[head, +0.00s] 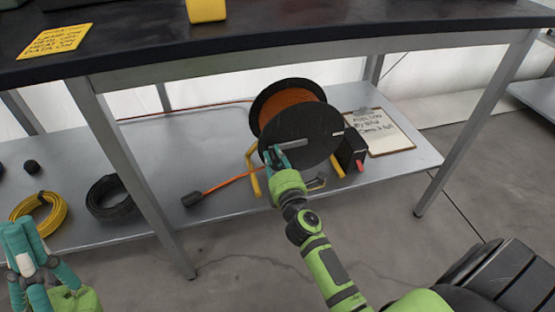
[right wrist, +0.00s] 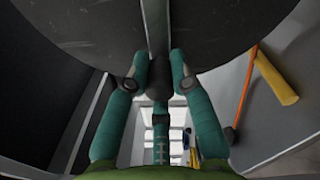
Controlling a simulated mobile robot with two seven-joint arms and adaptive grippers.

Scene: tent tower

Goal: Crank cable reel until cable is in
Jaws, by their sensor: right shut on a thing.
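The cable reel (head: 318,135) stands on the lower shelf, with a black disc side, orange cable wound inside and a yellow frame. A grey crank arm (head: 291,144) crosses the disc. My right gripper (head: 275,158) is shut on the crank's dark knob (right wrist: 160,73), which sits between its fingers in the right wrist view. Loose orange cable (head: 222,184) runs from the reel to a dark plug (head: 192,199) lying on the shelf. My left gripper (head: 20,235) is at the lower left, away from the reel; its finger opening is unclear.
The shelf (head: 225,150) also holds a yellow coil (head: 42,214), a black coil (head: 108,198) and a clipboard (head: 380,132). A black box with a red part (head: 353,152) adjoins the reel. The table edge (head: 300,45) overhangs, and a metal leg (head: 130,170) stands left of my right arm.

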